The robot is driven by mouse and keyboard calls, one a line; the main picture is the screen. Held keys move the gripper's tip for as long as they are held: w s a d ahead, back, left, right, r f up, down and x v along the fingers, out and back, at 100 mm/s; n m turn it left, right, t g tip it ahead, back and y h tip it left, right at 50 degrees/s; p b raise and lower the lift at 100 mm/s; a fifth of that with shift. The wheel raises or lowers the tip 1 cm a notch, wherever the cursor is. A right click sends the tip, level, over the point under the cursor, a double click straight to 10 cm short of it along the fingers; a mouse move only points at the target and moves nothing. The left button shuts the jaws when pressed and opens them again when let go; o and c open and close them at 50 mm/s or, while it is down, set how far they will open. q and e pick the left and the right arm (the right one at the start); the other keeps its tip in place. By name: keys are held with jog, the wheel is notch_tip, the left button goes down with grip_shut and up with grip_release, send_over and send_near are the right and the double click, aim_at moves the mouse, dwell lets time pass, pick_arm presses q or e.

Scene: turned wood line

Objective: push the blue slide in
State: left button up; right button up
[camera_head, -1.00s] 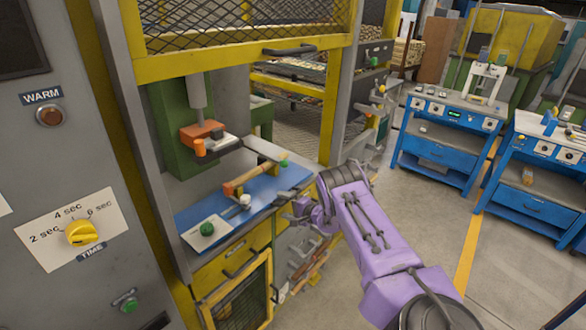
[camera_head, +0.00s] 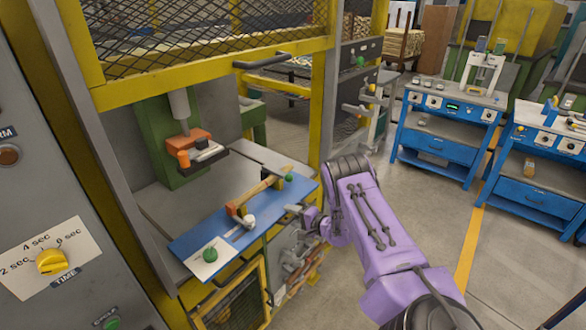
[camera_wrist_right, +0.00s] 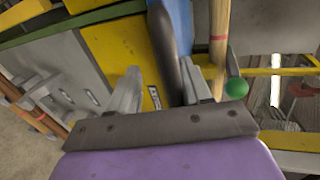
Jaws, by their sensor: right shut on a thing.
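The blue slide (camera_head: 190,243) is a flat blue board lying at a slant on the grey bench top under the press, its near part sticking out past the bench's front edge. On it lie a turned wooden piece (camera_head: 262,189) and a white plate with a green button (camera_head: 210,255). My right gripper (camera_head: 292,209) is at the slide's front edge. In the right wrist view its fingers (camera_wrist_right: 163,82) are around a dark bar (camera_wrist_right: 165,42), seemingly the slide's handle, with blue board beside it (camera_wrist_right: 181,22). My left gripper is out of view.
A green press with an orange head (camera_head: 190,143) stands behind the slide, with bare bench top between them. A yellow guard frame with mesh (camera_head: 210,75) rises above. A grey control cabinet (camera_head: 50,190) is at left.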

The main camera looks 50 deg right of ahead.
jog(key=shift+s+f, duration=0.1)
jog(key=b+v, duration=0.1)
jog(key=v, duration=0.9)
jog(key=shift+r, duration=0.2)
